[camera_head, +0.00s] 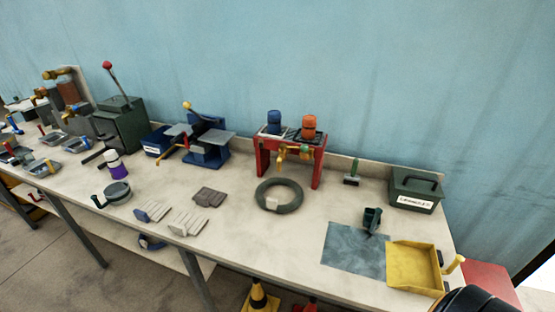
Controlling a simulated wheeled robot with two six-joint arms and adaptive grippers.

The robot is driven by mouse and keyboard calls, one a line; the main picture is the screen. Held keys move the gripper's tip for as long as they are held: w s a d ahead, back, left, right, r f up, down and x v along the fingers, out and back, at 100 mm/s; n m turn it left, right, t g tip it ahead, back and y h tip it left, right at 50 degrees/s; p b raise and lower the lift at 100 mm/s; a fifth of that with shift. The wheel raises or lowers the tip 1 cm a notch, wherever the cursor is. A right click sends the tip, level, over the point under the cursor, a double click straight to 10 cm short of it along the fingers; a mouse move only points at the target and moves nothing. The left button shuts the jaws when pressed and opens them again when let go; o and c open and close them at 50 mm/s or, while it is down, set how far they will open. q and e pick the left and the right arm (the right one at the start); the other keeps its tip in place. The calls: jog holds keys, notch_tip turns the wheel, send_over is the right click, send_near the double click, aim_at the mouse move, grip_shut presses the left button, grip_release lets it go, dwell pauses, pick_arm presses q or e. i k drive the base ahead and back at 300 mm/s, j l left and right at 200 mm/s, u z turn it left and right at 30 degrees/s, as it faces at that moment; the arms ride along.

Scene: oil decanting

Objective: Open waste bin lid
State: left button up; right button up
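No object in the head view is clearly marked as the waste bin. A red flat-topped object (492,282) stands past the right end of the bench, partly hidden by the dark rounded shape at the bottom edge; I cannot tell if it is the bin or how its lid stands. A dark green box (415,190) with a shut, handled lid and a white label sits at the bench's back right; the label is too small to read surely. Neither gripper's fingers show. The dark shape at the bottom right may be part of my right arm.
The long pale bench (325,205) runs along a blue wall. A yellow dustpan-like tray (413,265) lies at its right end beside a grey mat (350,255). A red stand (291,153) and a dark ring (279,196) are mid-bench.

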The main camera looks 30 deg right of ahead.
aim_at(494, 279)
jog(key=z, duration=2.9)
